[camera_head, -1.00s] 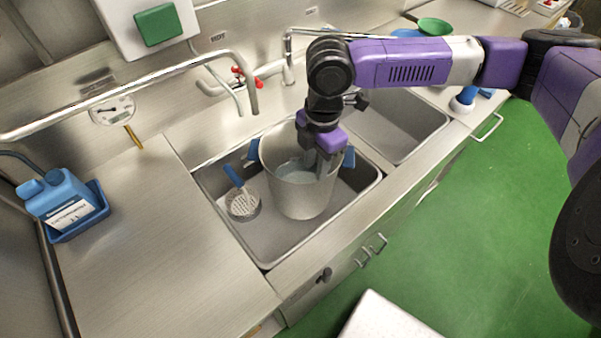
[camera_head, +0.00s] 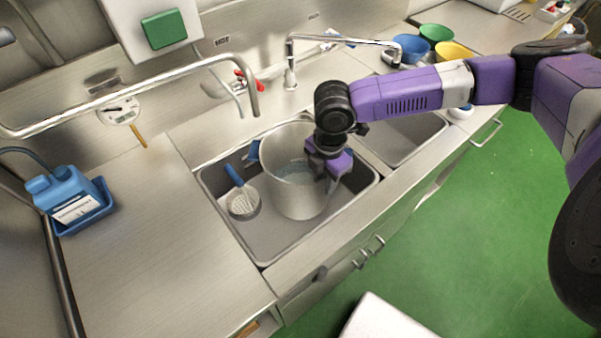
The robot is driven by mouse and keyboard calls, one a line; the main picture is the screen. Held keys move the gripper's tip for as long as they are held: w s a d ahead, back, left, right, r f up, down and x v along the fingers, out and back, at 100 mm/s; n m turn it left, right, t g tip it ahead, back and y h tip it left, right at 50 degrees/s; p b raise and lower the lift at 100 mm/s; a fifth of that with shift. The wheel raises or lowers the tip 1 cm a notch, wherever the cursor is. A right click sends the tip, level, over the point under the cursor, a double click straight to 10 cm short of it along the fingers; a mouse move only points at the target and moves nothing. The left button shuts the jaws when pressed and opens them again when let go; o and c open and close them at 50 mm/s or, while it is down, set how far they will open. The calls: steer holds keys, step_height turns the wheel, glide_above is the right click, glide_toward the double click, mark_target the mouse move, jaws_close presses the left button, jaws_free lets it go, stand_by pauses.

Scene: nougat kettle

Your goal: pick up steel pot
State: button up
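The steel pot (camera_head: 294,198) stands upright in the left sink basin. Its inside looks pale and bluish low down; I cannot tell whether that is liquid. One blue handle (camera_head: 253,152) shows on its left side; the right handle is hidden behind my gripper. My gripper (camera_head: 327,176) is at the right side of the pot's rim, pointing down. It overlaps the rim in the view. Its fingers are mostly hidden, so I cannot tell whether they are open, shut or touching the pot.
A blue-handled skimmer (camera_head: 241,195) lies in the left basin (camera_head: 265,248), left of the pot. The right basin (camera_head: 405,140) looks empty. Faucets (camera_head: 290,70) stand behind. A blue jug (camera_head: 66,195) stands on the left counter; colored bowls (camera_head: 437,32) are at the back right.

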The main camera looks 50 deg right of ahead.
steer(key=shift+f, duration=0.65)
jaws_close()
stand_by(0.4)
stand_by(0.5)
